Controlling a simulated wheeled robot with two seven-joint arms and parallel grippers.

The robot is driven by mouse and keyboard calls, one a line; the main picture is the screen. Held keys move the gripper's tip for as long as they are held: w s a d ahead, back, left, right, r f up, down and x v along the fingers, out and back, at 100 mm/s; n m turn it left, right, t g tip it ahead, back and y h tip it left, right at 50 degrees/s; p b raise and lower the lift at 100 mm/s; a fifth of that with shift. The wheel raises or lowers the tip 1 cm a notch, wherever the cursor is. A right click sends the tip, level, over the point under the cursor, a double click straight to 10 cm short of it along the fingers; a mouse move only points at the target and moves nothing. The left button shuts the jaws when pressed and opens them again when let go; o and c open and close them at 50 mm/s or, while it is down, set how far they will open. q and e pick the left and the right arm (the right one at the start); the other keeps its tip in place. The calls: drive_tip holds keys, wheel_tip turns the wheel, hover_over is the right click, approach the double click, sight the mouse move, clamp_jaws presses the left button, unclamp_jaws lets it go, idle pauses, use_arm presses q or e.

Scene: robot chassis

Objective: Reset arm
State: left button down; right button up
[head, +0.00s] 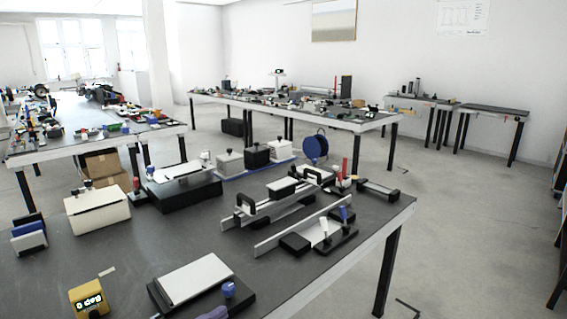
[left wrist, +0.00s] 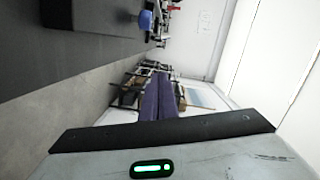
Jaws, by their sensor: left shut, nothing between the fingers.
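My left gripper (head: 212,313) shows only as a small purple piece at the bottom edge of the head view, by the near edge of a black plate with a white block. In the left wrist view, its two purple fingers (left wrist: 162,80) are together with nothing visible between them. The rest of my left arm is out of the head view. My right gripper shows in neither view.
Other cluttered tables stand behind.

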use_arm(q)
drive_tip(key=s+f+n+g+y, duration=0.2)
drive_tip(key=s+f+n+y, duration=0.2)
drive_tip(key=s+f+n, duration=0.6)
drive_tip(key=s+a+f+n+g+y, duration=0.1)
drive_tip(key=s+f+n+y, duration=0.3)
drive_tip(key=s+f+n, duration=0.6)
drive_tip(key=s+f+g, duration=0.1)
drive_tip(key=s, duration=0.7)
drive_tip(key=shift+a+f+n+g+y, duration=0.2)
drive_tip(key=shift+f+n+g+y, duration=0.1)
drive_tip(key=shift+f, duration=0.1)
